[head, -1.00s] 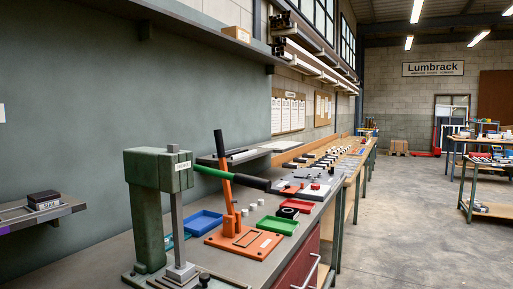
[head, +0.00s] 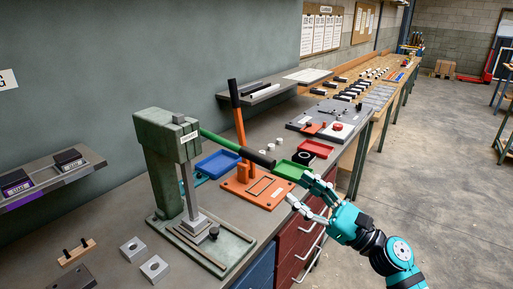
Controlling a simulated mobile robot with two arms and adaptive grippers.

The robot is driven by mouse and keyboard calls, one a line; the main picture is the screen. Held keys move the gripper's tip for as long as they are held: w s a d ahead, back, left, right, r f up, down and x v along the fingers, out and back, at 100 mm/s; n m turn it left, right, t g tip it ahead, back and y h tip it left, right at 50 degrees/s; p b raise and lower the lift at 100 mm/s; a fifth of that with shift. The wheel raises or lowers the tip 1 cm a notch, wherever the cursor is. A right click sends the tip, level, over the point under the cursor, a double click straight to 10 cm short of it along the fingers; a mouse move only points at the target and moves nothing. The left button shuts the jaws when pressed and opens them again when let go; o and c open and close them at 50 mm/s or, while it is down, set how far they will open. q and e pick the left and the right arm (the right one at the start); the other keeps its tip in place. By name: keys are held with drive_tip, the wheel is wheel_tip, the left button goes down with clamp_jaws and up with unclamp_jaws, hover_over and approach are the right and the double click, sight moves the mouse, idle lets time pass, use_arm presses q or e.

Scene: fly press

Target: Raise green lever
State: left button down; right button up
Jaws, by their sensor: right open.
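The green lever (head: 219,140) sticks out to the right from the head of the green press (head: 168,152) and slopes down to a black grip (head: 257,158). The press stands on the grey bench, its ram (head: 190,190) reaching down towards its base plate. My right gripper (head: 303,193) is open and empty, to the right of and below the black grip, apart from it. Its fingers point left, near the green tray and the bench's front edge. My left gripper is not in view.
An orange press with an upright orange lever (head: 238,118) stands just behind the green lever. A blue tray (head: 218,164), a green tray (head: 291,170) and a red tray (head: 316,148) lie nearby. Metal blocks (head: 154,268) sit at the front left. The floor at right is clear.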

drive_tip(key=p, duration=0.4)
approach(241, 146)
drive_tip(key=x, duration=0.4)
drive_tip(key=shift+w+a+r, duration=0.1)
drive_tip(key=shift+a+r, duration=0.15)
drive_tip(key=shift+w+a+p, duration=0.3)
drive_tip(key=shift+a, duration=0.1)
clamp_jaws()
